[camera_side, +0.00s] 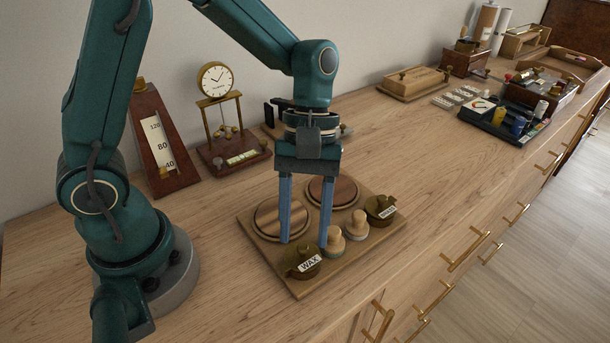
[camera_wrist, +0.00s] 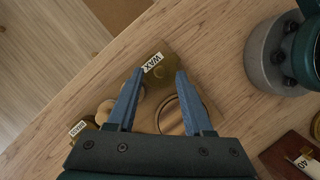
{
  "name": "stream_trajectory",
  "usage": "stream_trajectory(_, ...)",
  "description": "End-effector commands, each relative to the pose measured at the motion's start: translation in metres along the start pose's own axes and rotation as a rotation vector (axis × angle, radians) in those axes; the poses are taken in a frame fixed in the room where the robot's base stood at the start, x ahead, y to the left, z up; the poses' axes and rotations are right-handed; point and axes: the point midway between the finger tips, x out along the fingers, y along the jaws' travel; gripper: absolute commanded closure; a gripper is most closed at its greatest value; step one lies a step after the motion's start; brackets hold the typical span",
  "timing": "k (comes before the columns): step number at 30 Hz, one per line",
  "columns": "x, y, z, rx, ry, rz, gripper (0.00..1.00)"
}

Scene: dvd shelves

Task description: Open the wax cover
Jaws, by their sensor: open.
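The wax cover (camera_side: 300,258) is a dark brass round lid with a knob and a white WAX label, at the front left corner of a wooden board (camera_side: 292,288). It sits flat on its pot. The WAX label also shows in the wrist view (camera_wrist: 153,66), just beyond and between the fingertips. My gripper (camera_side: 305,242) points down above the board, with its two blue fingers spread and nothing between them. The fingertips are near the wax cover, apart from it as far as I can tell. In the wrist view my gripper (camera_wrist: 158,74) partly hides the board.
Two pale wooden-topped pieces (camera_side: 334,241) (camera_side: 357,225) stand beside the wax cover. A second labelled brass lid (camera_side: 381,208) is at the board's right corner. Round wooden discs (camera_side: 334,192) lie behind. A clock (camera_side: 216,80) and a metronome (camera_side: 160,145) stand at the back left. The counter's right front is clear.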

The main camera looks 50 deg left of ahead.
Motion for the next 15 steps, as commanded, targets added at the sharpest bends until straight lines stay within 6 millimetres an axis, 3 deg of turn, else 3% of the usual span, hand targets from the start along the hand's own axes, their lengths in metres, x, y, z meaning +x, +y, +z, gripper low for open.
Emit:
stream_trajectory(11,0.0093,-0.0004,-0.0001,0.0,0.002,0.0,0.49)
stream_trajectory(15,0.0091,-0.0004,-0.0001,0.0,0.002,0.0,0.98)
